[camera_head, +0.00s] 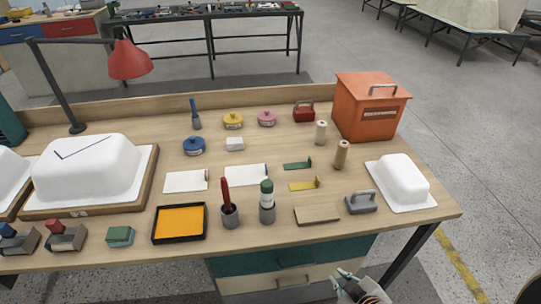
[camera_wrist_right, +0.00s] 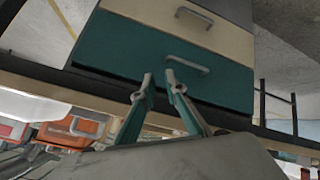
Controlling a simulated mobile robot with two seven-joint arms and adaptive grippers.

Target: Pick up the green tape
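No roll that I can clearly call green tape shows. Round flat items, blue (camera_head: 193,146), yellow (camera_head: 233,121) and pink (camera_head: 267,118), lie on the wooden bench (camera_head: 365,228). Green things there are a thin green strip-like piece (camera_head: 297,165), a green block (camera_head: 120,236) at the front left and a green-topped item (camera_head: 267,187) in a grey cup. My right gripper (camera_head: 343,279) is beyond the bench's front edge, below the top. In the right wrist view its fingertips (camera_wrist_right: 159,79) are apart with nothing between them, facing the drawers. My left gripper is out of view.
Teal and cream drawers (camera_head: 290,256) hang under the front edge. White moulded shells (camera_head: 88,169) stand left and a smaller one (camera_head: 402,180) right. An orange box (camera_head: 369,108) stands at the back right; a red lamp (camera_head: 129,60) overhangs the left.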

